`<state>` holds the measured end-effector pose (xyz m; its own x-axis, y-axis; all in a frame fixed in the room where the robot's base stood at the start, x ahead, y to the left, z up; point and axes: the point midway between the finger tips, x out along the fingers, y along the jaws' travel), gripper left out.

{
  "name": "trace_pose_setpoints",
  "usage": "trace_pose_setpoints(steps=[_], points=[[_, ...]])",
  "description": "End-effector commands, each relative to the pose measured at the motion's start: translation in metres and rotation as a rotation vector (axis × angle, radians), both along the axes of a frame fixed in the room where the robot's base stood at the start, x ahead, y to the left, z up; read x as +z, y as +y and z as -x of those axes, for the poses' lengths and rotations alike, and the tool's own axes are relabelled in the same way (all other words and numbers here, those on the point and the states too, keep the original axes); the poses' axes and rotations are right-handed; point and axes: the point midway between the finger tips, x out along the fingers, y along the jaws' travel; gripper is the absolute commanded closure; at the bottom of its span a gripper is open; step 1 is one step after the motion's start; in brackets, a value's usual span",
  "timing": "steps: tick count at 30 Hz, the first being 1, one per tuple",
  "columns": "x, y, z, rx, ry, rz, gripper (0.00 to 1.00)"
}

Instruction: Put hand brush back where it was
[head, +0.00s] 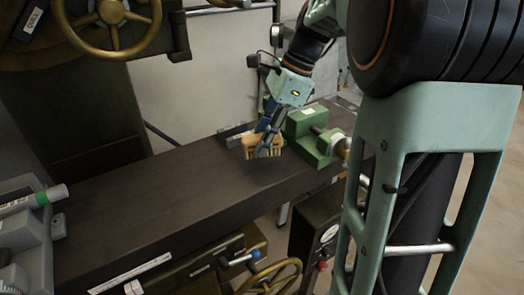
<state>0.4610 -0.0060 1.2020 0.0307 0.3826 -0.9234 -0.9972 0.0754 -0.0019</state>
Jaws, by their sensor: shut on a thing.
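The hand brush (249,147) has a light wooden body with bristles hanging downward. My gripper (264,151) comes down from above and is shut on the brush. The brush looks to be over the dark bench top (170,195), near its right part. I cannot tell whether its bristles touch the surface. Part of the brush is hidden behind my gripper's fingers.
A green vise-like fixture (312,137) stands on the bench just right of my gripper. A grey unit with a green-capped marker (45,197) is at the far left. The bench's middle is clear.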

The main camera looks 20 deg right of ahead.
Motion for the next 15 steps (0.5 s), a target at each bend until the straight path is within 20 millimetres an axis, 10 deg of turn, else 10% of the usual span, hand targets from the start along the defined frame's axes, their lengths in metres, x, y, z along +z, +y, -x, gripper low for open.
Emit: trace_pose_setpoints(steps=[15], points=[[-0.034, 0.007, -0.001, -0.003, 0.0, 0.0, 1.0]])
